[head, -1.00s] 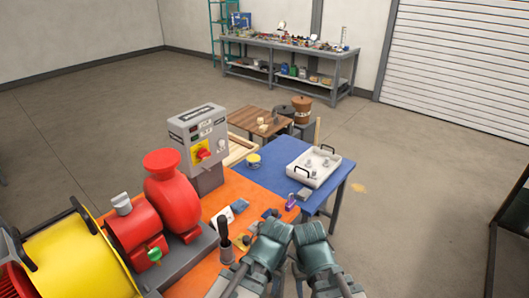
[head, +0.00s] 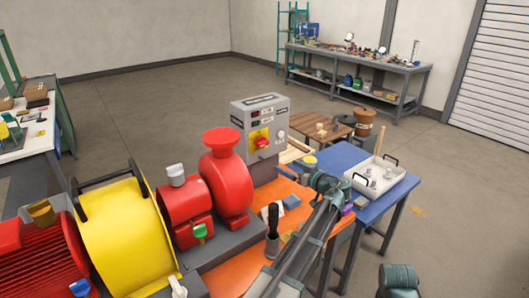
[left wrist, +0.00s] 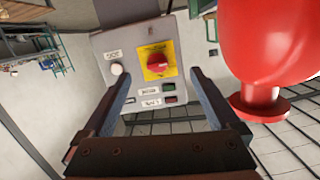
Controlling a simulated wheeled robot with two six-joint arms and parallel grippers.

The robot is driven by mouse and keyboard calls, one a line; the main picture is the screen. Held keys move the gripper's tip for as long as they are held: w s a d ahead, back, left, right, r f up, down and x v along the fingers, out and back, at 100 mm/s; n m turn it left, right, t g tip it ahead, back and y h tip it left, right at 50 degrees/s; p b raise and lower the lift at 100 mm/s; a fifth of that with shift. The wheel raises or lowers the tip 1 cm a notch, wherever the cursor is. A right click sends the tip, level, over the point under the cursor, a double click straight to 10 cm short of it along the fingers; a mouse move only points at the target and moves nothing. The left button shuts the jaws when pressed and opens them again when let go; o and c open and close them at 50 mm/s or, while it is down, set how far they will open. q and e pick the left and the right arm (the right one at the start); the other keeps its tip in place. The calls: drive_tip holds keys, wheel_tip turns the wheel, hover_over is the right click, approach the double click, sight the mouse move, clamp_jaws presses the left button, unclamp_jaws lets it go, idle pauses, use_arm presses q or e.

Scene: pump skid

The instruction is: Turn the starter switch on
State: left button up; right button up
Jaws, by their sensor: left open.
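The starter box is a grey panel (head: 275,108) standing beyond the red pump at the orange bench. Its switch is a red knob (head: 259,139) on a yellow plate. In the left wrist view the panel appears upside down, with the red knob (left wrist: 157,62) framed between my fingers. The knob's handle looks roughly horizontal there. My left gripper (left wrist: 160,75) is open and empty, its fingers apart on either side of the knob in the picture, seemingly short of the panel. In the head view my left gripper (head: 318,182) is right of the box; its fingertips are hard to make out.
The red pump (head: 228,178) and yellow guard (head: 125,235) stand left of the box. A dark-handled tool (head: 273,228) stands upright on the orange bench. A blue table (head: 345,155) with a white tray (head: 378,176) lies to the right.

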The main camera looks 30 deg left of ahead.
sight(265, 143)
use_arm(q)
drive_tip(key=shift+n+t+y, duration=0.3)
drive_tip(key=shift+n+y, duration=0.4)
drive_tip(key=x, duration=0.5)
drive_tip(key=r+x, duration=0.1)
drive_tip(key=x, duration=0.5)
drive_tip(key=w+r+x, duration=0.1)
drive_tip(key=x, duration=0.5)
drive_tip(key=shift+w+d+r, duration=0.1)
drive_tip(key=shift+d+r, duration=0.05)
drive_tip(key=shift+d, duration=0.1)
drive_tip(key=c, duration=1.4)
